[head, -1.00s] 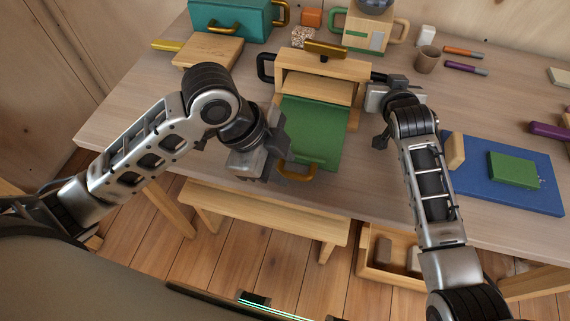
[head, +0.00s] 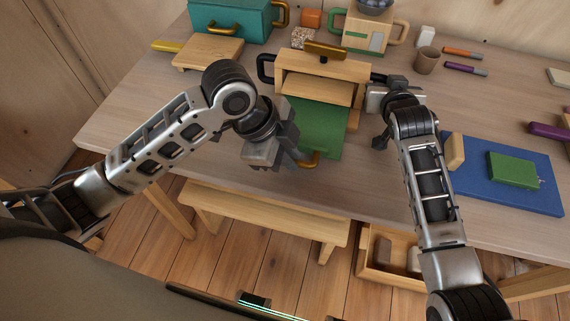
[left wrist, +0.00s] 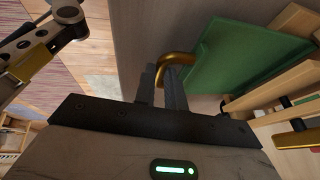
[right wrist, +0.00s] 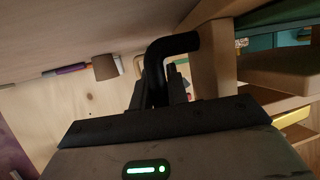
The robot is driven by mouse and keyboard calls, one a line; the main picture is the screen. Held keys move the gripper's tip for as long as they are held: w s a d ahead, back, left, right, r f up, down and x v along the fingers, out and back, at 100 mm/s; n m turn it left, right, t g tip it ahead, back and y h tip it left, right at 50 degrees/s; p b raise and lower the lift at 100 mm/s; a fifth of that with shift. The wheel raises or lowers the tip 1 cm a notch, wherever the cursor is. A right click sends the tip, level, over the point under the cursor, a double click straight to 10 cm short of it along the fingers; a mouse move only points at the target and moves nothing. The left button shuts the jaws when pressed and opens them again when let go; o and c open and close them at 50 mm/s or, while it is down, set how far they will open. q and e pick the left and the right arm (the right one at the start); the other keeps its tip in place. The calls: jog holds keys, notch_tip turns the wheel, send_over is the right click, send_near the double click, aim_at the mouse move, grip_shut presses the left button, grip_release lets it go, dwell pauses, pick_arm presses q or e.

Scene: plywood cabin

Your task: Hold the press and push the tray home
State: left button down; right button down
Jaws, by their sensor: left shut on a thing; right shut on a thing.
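The wooden press (head: 342,68) stands on the table with a yellow-topped handle (head: 325,50) above it and a black handle on each side. Its green tray (head: 322,128) sticks out of the front towards me. My left gripper (head: 293,152) is shut on the tray's brass handle (head: 309,160); the left wrist view shows the brass handle (left wrist: 178,60) between the fingers. My right gripper (head: 383,83) is shut on the press's right black handle, and the right wrist view shows this black handle (right wrist: 170,47) between the fingers. The tray's left part is hidden behind my left gripper.
A teal box (head: 230,20) and a wooden board (head: 208,52) are at the back left. A blue mat (head: 510,190) with a green block (head: 513,169) lies on the right. A brown cup (head: 427,60) stands at the back right. A wooden bin (head: 385,268) is below the table's front.

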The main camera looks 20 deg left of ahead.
aim_at(308, 126)
pick_arm(q)
jog(key=w, duration=0.9)
jog(key=shift+w, duration=0.4)
pick_arm(e)
jog(key=shift+a, duration=0.1)
pick_arm(q)
jog(key=c, duration=1.5)
grip_release()
jog(key=shift+o, duration=0.2)
jog(key=v, duration=1.2)
